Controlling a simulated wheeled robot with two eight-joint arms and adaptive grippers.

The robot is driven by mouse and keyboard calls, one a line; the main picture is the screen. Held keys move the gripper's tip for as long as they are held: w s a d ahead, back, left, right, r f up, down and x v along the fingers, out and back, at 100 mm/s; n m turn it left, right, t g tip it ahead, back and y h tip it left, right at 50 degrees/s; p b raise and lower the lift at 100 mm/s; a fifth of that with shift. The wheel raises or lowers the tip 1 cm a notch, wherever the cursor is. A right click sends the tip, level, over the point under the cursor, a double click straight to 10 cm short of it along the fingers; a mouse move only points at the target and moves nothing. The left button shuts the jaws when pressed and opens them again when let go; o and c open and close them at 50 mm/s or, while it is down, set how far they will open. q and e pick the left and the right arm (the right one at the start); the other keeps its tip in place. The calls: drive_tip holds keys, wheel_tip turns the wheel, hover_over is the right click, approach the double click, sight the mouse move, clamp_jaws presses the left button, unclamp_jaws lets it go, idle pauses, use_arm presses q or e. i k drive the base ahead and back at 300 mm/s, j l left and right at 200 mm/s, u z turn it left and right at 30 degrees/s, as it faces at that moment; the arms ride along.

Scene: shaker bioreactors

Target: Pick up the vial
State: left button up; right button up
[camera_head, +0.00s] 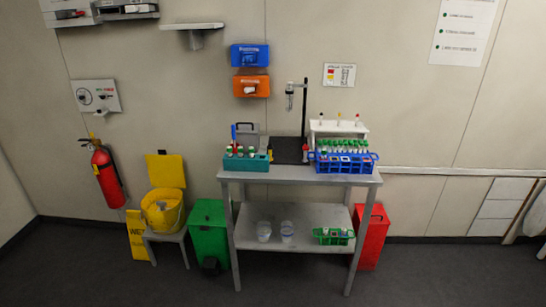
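Several small vials with green caps (345,146) stand in and behind a blue rack (330,165) on the right of the metal table's top. A teal rack (246,163) with a few vials stands at the left end of the top. A green rack (334,237) with vials stands on the lower shelf. A few thin vials or tubes with coloured caps (339,118) stand on a white stand (325,127) behind the blue rack. I cannot tell which vial is meant. Neither of my grippers is in view.
The metal table (290,176) stands against the wall, with a dark stand (289,151) in its middle. The floor in front is clear.

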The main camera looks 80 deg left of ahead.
sight(323, 151)
drive_tip(key=u, duration=2.15)
